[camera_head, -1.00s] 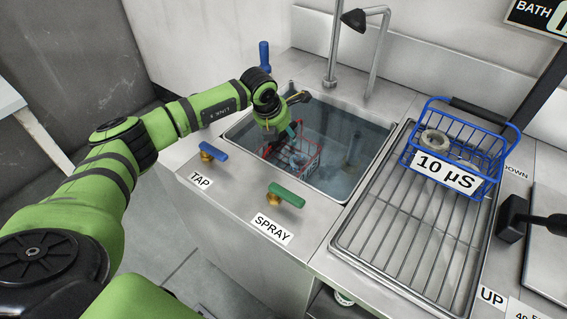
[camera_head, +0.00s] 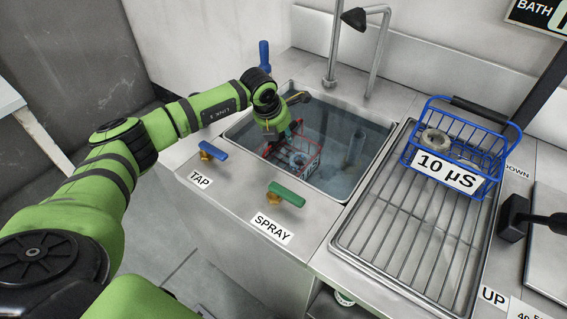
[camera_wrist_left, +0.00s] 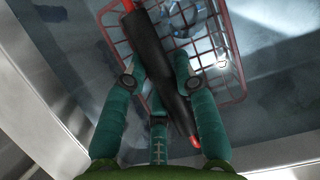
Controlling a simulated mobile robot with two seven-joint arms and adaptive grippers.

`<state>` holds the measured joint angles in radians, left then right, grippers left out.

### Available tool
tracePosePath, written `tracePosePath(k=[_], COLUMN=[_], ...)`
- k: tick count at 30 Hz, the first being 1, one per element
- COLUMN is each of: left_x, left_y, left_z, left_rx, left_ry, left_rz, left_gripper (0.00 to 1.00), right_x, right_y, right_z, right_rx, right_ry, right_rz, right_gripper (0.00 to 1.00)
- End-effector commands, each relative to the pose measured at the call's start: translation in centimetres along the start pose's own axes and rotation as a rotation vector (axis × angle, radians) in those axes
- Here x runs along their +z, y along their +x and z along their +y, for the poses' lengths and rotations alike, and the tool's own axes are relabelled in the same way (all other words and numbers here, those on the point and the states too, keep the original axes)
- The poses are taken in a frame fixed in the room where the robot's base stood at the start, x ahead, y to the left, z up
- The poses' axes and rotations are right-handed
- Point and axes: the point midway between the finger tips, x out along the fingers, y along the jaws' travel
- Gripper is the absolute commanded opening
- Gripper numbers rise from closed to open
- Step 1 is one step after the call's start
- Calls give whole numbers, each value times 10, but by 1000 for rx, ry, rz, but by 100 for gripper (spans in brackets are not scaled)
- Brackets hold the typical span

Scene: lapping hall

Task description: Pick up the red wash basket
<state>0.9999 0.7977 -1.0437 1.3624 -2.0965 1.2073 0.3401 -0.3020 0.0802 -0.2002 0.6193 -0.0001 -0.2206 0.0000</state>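The red wash basket (camera_head: 309,163), made of red wire, sits low in the sink under the water surface. It holds pale ring-like parts, blurred by the water. My left gripper (camera_head: 282,138) is down at the basket's left side. In the left wrist view, the basket (camera_wrist_left: 236,62) lies beyond the gripper, its thick black handle (camera_wrist_left: 155,55) crossing diagonally with red ends. The teal fingers of the left gripper (camera_wrist_left: 160,70) bend inward on both sides of this handle and look closed on it. My right gripper is not in view.
A blue wire basket (camera_head: 487,157) labelled 10 µS stands on the drain rack (camera_head: 383,240) right of the sink. Blue tap (camera_head: 213,151) and green spray (camera_head: 286,194) levers stand on the front ledge. A spout (camera_head: 376,50) rises behind the sink (camera_head: 345,198).

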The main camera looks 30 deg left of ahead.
Motion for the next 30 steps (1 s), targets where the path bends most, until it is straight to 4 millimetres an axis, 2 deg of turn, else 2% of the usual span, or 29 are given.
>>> tracePosePath(k=[11,16,23,30], left_x=[4,8,22,40], left_y=[-4,-12,-45,-91], left_z=[0,0,0,0], left_rx=[-1,-1,0,-1], left_ry=[1,1,0,1], left_rz=[-7,-10,-13,-14], left_gripper=[0,0,0,0], right_x=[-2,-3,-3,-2], right_y=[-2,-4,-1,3], right_z=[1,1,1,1], right_rx=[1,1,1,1], right_ry=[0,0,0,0], right_rz=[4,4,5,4], right_gripper=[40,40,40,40])
